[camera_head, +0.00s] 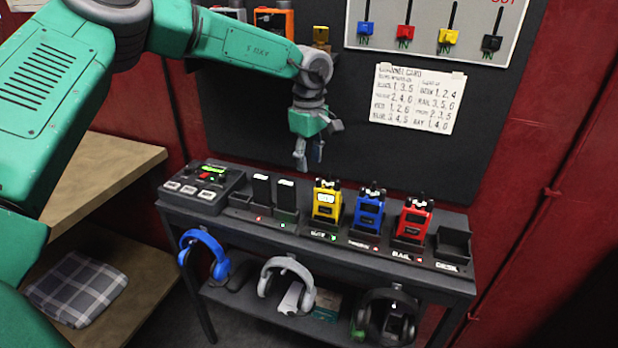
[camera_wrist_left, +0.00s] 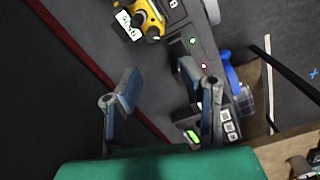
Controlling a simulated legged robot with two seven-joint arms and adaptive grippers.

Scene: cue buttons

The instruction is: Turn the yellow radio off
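The yellow radio (camera_head: 327,203) stands upright in the charging rack on the dark table, left of the blue radio (camera_head: 369,208) and the red radio (camera_head: 413,217). It has a pale display on its front and dark knobs on top. My left gripper (camera_head: 309,157) hangs above and slightly left of the yellow radio, pointing down and apart from it. In the left wrist view its fingers (camera_wrist_left: 165,98) are spread with nothing between them, and the yellow radio (camera_wrist_left: 148,17) shows at the top edge. The right gripper is not in view.
An empty slot (camera_head: 453,245) is at the right end. Headsets (camera_head: 286,285) hang along the table front. A dark board with a paper card (camera_head: 416,97) rises behind.

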